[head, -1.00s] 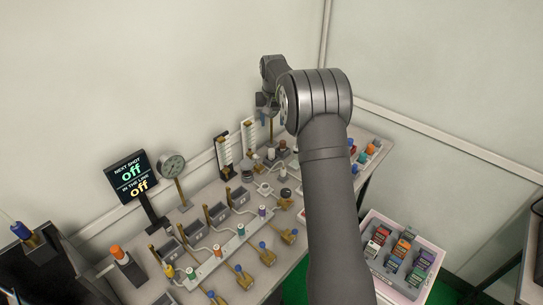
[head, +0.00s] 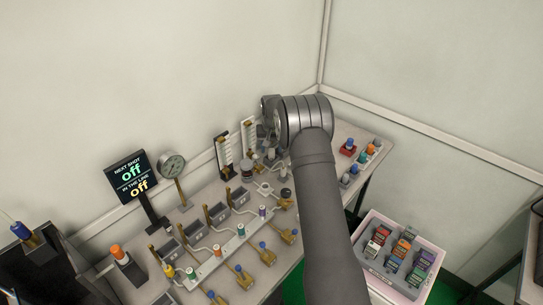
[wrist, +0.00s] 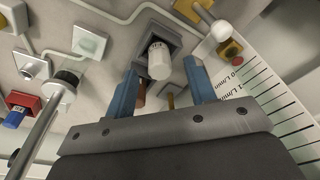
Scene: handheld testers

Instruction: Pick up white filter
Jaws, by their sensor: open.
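A white cylinder (wrist: 158,62), which looks like the white filter, sits in a square grey holder (wrist: 180,36) in the wrist view. My gripper (wrist: 161,67) is open, with its two blue fingers on either side of the cylinder's near end and gaps to it. Nothing is held. How far the fingertips are above the holder is hard to tell. In the head view my arm covers the gripper and most of that spot.
A white ruled scale (wrist: 270,100) stands close to the right finger, with a yellow fitting (wrist: 229,49) beside it. A metal rod and a red block (wrist: 22,104) lie left. In the head view, a pressure gauge (head: 172,165) and grey bins (head: 218,213) stand left of my arm.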

